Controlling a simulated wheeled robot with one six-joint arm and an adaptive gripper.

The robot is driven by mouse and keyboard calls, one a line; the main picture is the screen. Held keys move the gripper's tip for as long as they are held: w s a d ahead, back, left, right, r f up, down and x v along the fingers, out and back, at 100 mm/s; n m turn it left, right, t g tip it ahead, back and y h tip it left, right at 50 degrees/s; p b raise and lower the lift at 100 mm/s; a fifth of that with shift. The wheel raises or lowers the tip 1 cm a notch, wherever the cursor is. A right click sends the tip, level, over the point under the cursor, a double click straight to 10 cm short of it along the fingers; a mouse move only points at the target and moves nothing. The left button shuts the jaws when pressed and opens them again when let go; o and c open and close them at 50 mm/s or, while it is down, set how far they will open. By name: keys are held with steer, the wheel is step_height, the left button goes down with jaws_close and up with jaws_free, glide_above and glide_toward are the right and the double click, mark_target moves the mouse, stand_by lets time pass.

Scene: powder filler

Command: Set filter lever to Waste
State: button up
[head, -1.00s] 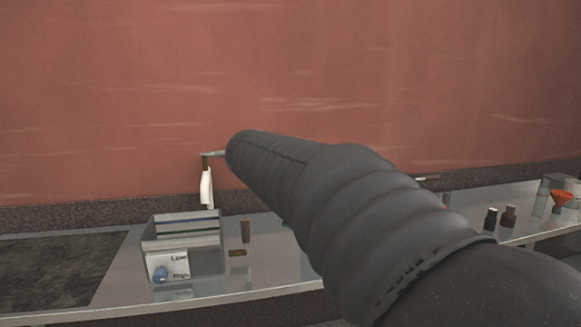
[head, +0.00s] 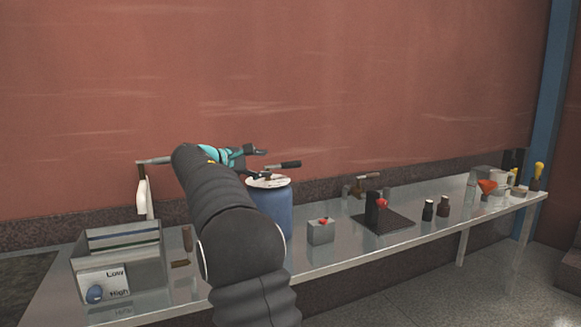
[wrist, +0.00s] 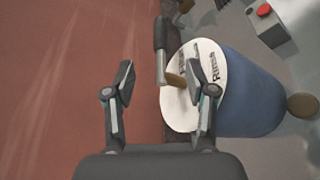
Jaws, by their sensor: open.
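The filter looks to be the blue drum (head: 279,212) with a white round top (head: 268,183), on the bench behind my arm. In the wrist view the drum (wrist: 243,95) shows its top (wrist: 205,95) with the word "Rinse" and a second, partly hidden word. The lever has a dark handle (head: 290,164) that sticks out past the drum's edge. In the wrist view the lever handle (wrist: 160,45) joins a brown pivot (wrist: 176,80) on the top. My gripper (wrist: 160,77) is open and empty. The lever appears between its fingertips there; the height gap is unclear.
A small grey box with a red button (head: 321,231) stands right of the drum. Farther right are a dark stand (head: 372,210), small bottles (head: 428,210) and an orange funnel (head: 487,187). The red wall is close behind.

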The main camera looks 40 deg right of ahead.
mark_target(284, 165)
steer(key=x, duration=1.1)
steer(key=shift+d+f, duration=0.2)
steer(key=shift+d, duration=0.2)
jaws_close()
